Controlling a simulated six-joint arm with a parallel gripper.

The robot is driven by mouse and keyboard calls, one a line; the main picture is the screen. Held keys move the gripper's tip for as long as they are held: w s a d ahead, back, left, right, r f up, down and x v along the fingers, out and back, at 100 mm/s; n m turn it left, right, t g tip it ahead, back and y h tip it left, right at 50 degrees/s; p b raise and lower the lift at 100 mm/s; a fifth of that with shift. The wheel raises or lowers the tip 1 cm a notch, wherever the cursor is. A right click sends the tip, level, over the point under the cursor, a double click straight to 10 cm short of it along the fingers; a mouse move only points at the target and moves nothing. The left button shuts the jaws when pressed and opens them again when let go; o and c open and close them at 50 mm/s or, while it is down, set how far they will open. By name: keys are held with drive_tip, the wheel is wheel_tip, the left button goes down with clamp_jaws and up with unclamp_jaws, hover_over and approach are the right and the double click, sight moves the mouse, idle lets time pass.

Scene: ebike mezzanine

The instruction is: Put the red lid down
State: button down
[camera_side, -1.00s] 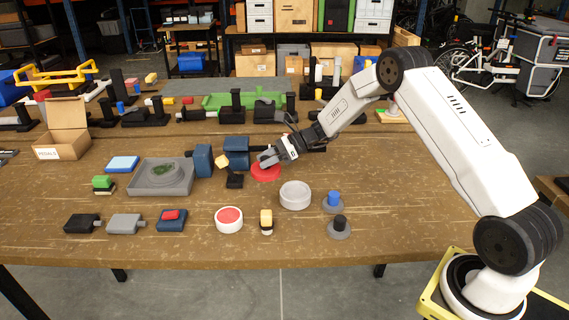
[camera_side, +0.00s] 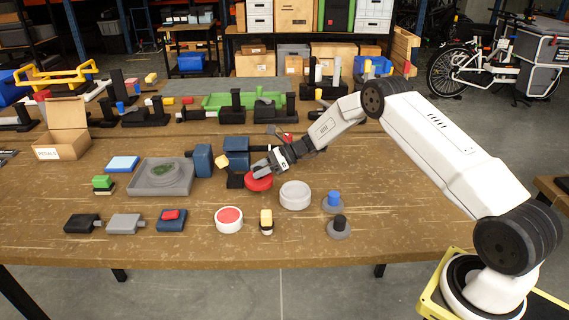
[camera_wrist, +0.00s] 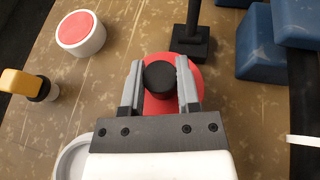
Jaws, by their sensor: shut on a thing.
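The red lid (camera_side: 259,184) is a round red disc with a black knob (camera_wrist: 160,77) on top. My gripper (camera_side: 263,171) is shut on the knob, with one finger on each side of it in the wrist view (camera_wrist: 160,82). The lid is level, at or just above the wooden table, left of an open white-grey round dish (camera_side: 295,189). Whether its underside touches the table cannot be told. The dish's rim also shows at the lower left of the wrist view (camera_wrist: 72,156).
A white round container with a red top (camera_side: 229,219) stands in front. A black stand with a yellow block (camera_side: 236,179) is close to the lid's left. Blue blocks (camera_side: 237,163) are behind. A grey tray (camera_side: 150,190) is left. Bare table lies in front of the lid.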

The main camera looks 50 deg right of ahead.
drive_tip(key=shift+f, duration=0.95)
drive_tip(key=shift+f, duration=0.15)
drive_tip(key=shift+c, duration=1.6)
unclamp_jaws()
drive_tip(key=shift+r, duration=0.2)
drive_tip(key=v, duration=1.2)
